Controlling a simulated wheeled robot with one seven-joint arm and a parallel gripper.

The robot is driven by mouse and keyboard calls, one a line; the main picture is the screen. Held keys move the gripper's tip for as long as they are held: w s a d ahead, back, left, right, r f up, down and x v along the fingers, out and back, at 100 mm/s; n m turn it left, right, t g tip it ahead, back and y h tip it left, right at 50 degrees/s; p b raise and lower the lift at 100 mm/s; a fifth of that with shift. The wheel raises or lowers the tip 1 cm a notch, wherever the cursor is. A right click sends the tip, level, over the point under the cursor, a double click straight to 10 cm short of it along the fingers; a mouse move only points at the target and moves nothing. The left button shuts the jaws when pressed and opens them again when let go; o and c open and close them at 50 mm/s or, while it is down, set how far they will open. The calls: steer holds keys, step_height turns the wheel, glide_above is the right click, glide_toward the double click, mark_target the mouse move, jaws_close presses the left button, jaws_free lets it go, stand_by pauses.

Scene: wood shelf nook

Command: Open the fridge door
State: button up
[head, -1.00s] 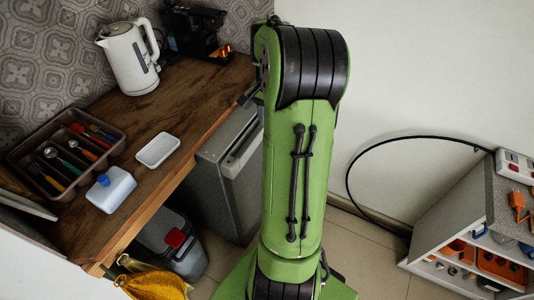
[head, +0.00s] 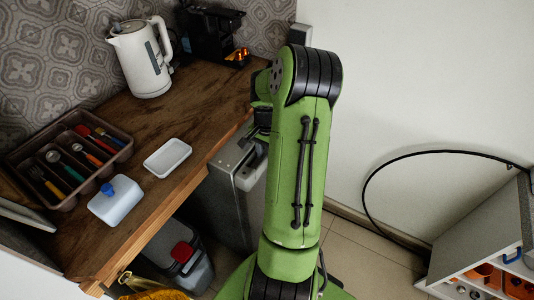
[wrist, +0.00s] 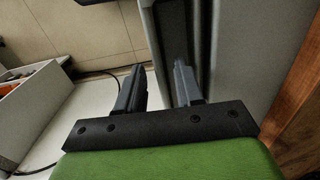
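The grey fridge (head: 229,205) stands under the wooden counter, left of my arm in the head view. Its top edge has a lighter strip (head: 250,172), and my arm hides part of its front. In the wrist view, the fridge (wrist: 241,45) fills the right middle, with a pale upright edge and a dark groove at its left. My gripper (wrist: 158,85) is open in the wrist view, with a clear gap between the two dark fingers. The pale edge runs down behind that gap; I cannot tell whether the fingers touch it. In the head view the fingertips are hard to make out.
The wooden counter (head: 190,115) carries a white kettle (head: 143,58), a cutlery tray (head: 62,137), a white dish (head: 167,157) and a bottle (head: 117,200). A grey bin (head: 180,255) stands below. A shelf (head: 490,250) and black cable (head: 375,180) are at the right.

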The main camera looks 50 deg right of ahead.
jaws_close()
stand_by(1.4)
